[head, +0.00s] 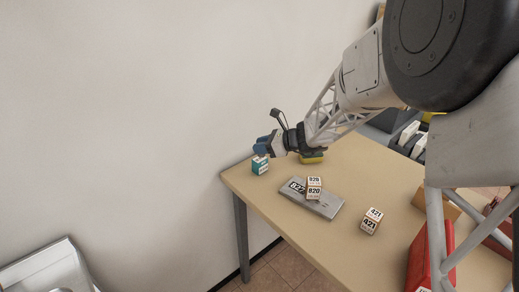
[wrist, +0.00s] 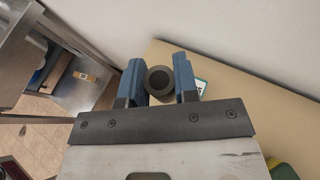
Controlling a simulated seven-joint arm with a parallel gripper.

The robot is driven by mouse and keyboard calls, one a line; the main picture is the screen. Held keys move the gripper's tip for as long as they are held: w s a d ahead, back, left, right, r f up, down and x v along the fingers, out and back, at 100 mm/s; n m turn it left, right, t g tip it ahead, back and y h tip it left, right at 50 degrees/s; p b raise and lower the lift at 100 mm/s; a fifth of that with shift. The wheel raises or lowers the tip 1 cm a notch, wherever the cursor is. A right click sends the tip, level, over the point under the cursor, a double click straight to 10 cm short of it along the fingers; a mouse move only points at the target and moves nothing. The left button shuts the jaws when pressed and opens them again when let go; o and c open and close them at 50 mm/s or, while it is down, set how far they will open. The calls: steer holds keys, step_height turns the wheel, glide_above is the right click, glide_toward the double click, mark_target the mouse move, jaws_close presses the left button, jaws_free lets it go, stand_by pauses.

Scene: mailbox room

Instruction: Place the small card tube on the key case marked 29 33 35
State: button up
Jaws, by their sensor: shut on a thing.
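My gripper (wrist: 159,80) is shut on a small round tube (wrist: 159,79), grey with a dark hollow end, held between its two blue fingers. In the head view my gripper (head: 262,148) is above the table's far left corner, and the tube cannot be made out there. A teal box with a white label (head: 260,165) stands on the table just below the fingers; part of it shows beside the right finger in the wrist view (wrist: 202,86). Its label is too small to read. I cannot read 29 33 35 on anything in view.
On the tan table (head: 270,195) lies a flat grey case (head: 322,208) with large digits, with a white numbered box (head: 314,187) on it. A box marked 421 (head: 371,221) stands to the right. A yellow-green item (head: 312,158) is behind, a red object (head: 430,255) at right.

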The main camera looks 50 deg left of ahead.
steer(key=shift+w+a+f, duration=0.1)
steer(key=shift+w+a, duration=0.3)
steer(key=shift+a, duration=0.3)
steer(key=shift+w+a+f, duration=0.1)
steer(key=shift+w+a, duration=0.3)
steer(key=shift+a, duration=0.3)
steer(key=shift+f, duration=1.7)
steer(key=shift+f, duration=0.1)
steer(key=o, duration=0.9)
steer(key=v, duration=1.2)
